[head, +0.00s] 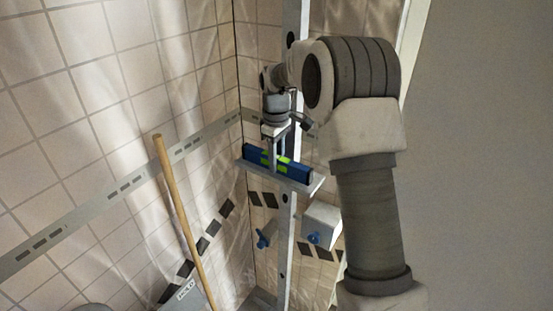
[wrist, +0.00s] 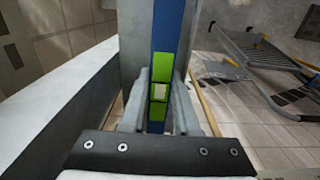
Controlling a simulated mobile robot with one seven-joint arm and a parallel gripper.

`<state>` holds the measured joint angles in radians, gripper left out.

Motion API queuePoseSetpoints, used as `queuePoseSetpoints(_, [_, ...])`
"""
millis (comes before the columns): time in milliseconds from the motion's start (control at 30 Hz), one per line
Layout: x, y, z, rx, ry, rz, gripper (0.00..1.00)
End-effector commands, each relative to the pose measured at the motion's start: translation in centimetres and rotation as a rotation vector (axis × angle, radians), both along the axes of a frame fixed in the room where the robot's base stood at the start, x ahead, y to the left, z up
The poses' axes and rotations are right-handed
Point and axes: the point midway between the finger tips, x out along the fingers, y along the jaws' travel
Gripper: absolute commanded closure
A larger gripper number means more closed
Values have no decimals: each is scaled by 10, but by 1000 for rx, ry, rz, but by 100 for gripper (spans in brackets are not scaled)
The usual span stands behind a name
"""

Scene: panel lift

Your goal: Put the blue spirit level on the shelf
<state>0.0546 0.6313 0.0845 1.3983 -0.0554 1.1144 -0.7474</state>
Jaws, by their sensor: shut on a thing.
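The blue spirit level (head: 297,174), with bright green parts in its middle, lies lengthwise along the shelf (head: 316,187), a narrow grey ledge on the upright post. In the head view it appears to rest on the shelf, but I cannot tell if its underside touches. My gripper (head: 276,158) points down over the middle of the level and is shut on it. In the wrist view the level (wrist: 166,32) runs up the picture between the two fingers of my gripper (wrist: 159,100). The fingers cover part of its sides.
The grey metal post (head: 287,235) stands behind the shelf, close to the tiled wall corner. A white box with a blue knob (head: 321,226) sits below right. A wooden pole (head: 180,215) leans at left. A metal rack (wrist: 270,62) shows at right in the wrist view.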

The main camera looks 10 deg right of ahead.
Motion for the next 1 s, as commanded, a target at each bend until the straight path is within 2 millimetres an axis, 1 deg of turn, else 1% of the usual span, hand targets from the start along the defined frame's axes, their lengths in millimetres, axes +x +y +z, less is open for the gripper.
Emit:
queuePoseSetpoints(167, [0,0,-2,1,-1,0,100])
queuePoseSetpoints(200, [0,0,-2,0,0,0,65])
queuePoseSetpoints(333, [0,0,-2,0,0,0,42])
queuePoseSetpoints(367, [0,0,-2,0,0,0,40])
queuePoseSetpoints(767, [-1,1,0,1,1,1,40])
queuePoseSetpoints(867, [0,1,5,2,-1,1,40])
queuePoseSetpoints(967, [1,1,20,1,-4,1,40])
queuePoseSetpoints(1000, [1,1,28,1,-4,1,40])
